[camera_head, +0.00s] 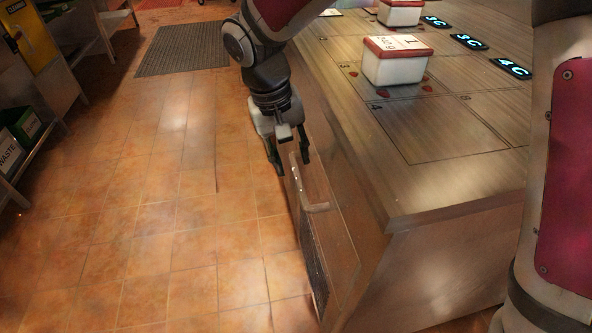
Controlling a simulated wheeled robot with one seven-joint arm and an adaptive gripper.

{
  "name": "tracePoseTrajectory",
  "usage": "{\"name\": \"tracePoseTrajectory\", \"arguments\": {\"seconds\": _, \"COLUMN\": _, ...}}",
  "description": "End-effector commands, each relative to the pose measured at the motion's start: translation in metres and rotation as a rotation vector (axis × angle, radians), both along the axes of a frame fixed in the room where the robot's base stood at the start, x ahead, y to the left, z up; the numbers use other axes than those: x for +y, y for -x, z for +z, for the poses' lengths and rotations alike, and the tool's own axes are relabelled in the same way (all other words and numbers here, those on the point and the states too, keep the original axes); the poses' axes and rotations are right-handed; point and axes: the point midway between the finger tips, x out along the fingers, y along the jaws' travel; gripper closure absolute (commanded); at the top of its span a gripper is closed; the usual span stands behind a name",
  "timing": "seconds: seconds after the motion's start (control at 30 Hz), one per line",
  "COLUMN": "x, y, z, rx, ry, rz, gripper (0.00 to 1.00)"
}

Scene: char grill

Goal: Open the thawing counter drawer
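The thawing counter (440,192) is a wooden-topped block with numbered panels, at the right of the view. Its side facing the aisle carries a drawer front (338,245) with a pale bar handle (307,197). My gripper (289,162) points down beside that side, at the far end of the handle. I cannot tell whether a finger touches the handle.
White boxes with red-edged lids (397,68) sit on the counter top near lit signs (468,41). The tiled floor (165,230) left of the counter is clear, with a dark mat (183,50) farther back.

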Motion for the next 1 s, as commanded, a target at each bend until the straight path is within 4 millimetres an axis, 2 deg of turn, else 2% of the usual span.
{"name": "tracePoseTrajectory", "arguments": {"seconds": 0.03, "x": -0.002, "y": -0.001, "z": -0.012, "rx": 0.002, "ry": 0.000, "rz": -0.001, "gripper": 0.65}}
{"name": "tracePoseTrajectory", "arguments": {"seconds": 0.1, "x": -0.004, "y": -0.001, "z": -0.022, "rx": 0.002, "ry": 0.000, "rz": -0.001, "gripper": 0.65}}
{"name": "tracePoseTrajectory", "arguments": {"seconds": 0.3, "x": -0.008, "y": -0.003, "z": -0.043, "rx": 0.000, "ry": 0.000, "rz": 0.000, "gripper": 0.65}}
{"name": "tracePoseTrajectory", "arguments": {"seconds": 0.7, "x": -0.009, "y": -0.003, "z": -0.047, "rx": -0.001, "ry": 0.000, "rz": -0.001, "gripper": 0.65}}
{"name": "tracePoseTrajectory", "arguments": {"seconds": 0.87, "x": -0.009, "y": -0.003, "z": -0.047, "rx": -0.001, "ry": 0.000, "rz": -0.001, "gripper": 1.00}}
{"name": "tracePoseTrajectory", "arguments": {"seconds": 1.0, "x": -0.009, "y": -0.003, "z": -0.047, "rx": -0.001, "ry": 0.000, "rz": -0.001, "gripper": 1.00}}
